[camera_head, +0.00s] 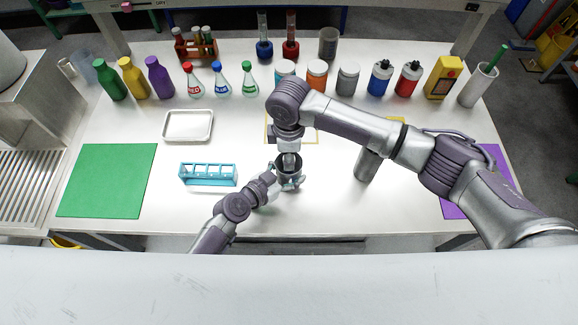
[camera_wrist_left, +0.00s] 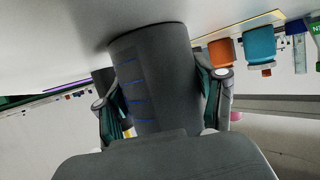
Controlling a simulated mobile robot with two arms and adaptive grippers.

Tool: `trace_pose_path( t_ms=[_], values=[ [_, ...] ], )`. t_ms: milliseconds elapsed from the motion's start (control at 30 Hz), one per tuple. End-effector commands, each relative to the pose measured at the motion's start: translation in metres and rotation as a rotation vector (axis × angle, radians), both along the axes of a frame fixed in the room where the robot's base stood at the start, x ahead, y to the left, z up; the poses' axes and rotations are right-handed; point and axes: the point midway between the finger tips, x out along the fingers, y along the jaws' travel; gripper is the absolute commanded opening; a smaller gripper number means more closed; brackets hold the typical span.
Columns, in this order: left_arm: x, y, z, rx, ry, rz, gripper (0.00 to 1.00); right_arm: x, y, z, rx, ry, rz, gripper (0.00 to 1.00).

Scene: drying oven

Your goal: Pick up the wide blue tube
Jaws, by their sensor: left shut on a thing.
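A wide dark grey tube stands between the fingers of my left gripper (camera_head: 287,182), near the front middle of the table. In the left wrist view the tube (camera_wrist_left: 155,80) shows blue marks down its side, with a finger against each side. The left gripper is shut on it. My right gripper (camera_head: 289,158) points down directly above the tube, its tips at or near the tube's mouth. Whether it touches the tube, or is open or shut, cannot be made out.
A light blue rack (camera_head: 208,180) stands just left. A metal tray (camera_head: 188,125) and green mat (camera_head: 107,180) lie farther left. A grey cylinder (camera_head: 366,166) stands right, beneath my right arm. Several bottles, including a purple one (camera_head: 159,77), line the back.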

Motion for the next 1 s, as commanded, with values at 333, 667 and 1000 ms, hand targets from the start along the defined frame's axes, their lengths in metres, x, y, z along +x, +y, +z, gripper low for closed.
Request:
trace_pose_path(
  t_ms=[333, 667, 1000],
  values=[
    [0.0, 0.0, 0.0, 0.0, 0.0, 0.0, 0.36, 0.0, 0.0, 0.002, 0.0, -0.001, 0.0, 0.11],
    [0.0, 0.0, 0.0, 0.0, 0.0, 0.0, 0.36, 0.001, 0.0, 0.055, 0.003, -0.005, 0.001, 0.11],
    [0.0, 0.0, 0.0, 0.0, 0.0, 0.0, 0.36, 0.0, 0.0, 0.099, 0.0, 0.0, 0.0, 0.11]
  ],
)
